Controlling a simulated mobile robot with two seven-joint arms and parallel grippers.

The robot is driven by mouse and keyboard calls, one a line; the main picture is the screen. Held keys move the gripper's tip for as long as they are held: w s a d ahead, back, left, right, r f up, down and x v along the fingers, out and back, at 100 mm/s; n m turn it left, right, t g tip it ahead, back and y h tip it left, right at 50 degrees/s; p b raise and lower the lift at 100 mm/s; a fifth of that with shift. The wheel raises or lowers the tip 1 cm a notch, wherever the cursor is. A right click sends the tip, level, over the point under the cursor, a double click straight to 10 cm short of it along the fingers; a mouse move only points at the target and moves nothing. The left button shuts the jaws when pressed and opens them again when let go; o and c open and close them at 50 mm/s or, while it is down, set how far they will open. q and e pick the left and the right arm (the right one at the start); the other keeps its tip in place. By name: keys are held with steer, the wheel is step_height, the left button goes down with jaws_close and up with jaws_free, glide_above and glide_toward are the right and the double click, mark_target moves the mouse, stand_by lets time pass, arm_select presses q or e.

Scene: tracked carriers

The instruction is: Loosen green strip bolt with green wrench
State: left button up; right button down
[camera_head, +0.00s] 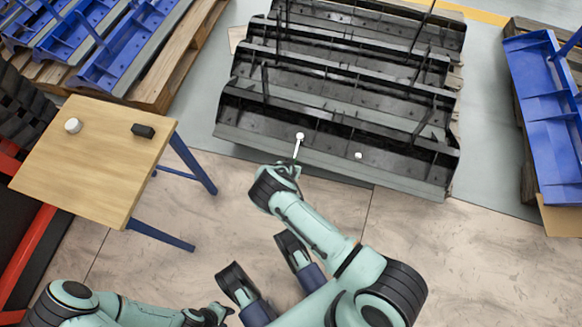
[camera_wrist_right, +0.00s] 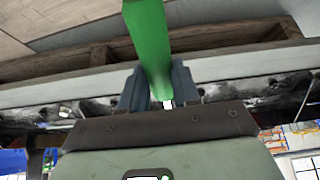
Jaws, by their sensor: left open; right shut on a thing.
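My right gripper (camera_head: 291,170) is low at the front edge of the black carrier stack. In the right wrist view its two blue-grey fingers (camera_wrist_right: 158,88) are shut on a green bar, the green wrench (camera_wrist_right: 149,42). The wrench's far end is out of that view. In the head view a pale rod with a round white head (camera_head: 299,136) stands just beyond this gripper; I cannot tell what it is. A small white bolt-like knob (camera_head: 358,155) sits to its right on the carrier's front. No green strip shows clearly. My left gripper (camera_head: 222,311) is open at the bottom, far from the carriers.
Black carriers (camera_head: 335,160) are stacked on the floor ahead. A wooden table (camera_head: 90,150) with a white round part (camera_head: 73,125) and a black block (camera_head: 143,131) stands left. Blue carriers on pallets lie at upper left and right (camera_head: 548,120). Floor between table and stack is clear.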

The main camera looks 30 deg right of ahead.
steer(key=shift+w+d+f, duration=0.3)
steer(key=shift+f, duration=0.2)
stand_by(1.7)
steer(key=shift+d+f, duration=0.1)
steer(key=shift+f, duration=0.15)
steer(key=shift+w, duration=0.1)
stand_by(0.5)
steer(key=c, duration=1.7)
jaws_free()
jaws_close()
steer(key=shift+s+d+r+n+p, duration=0.1)
steer(key=shift+s+d+n+p, duration=0.4)
steer(key=shift+p, duration=0.8)
steer(key=shift+s+d+n+p, duration=0.45)
steer(key=shift+n+p, duration=0.35)
steer(key=shift+p, duration=0.15)
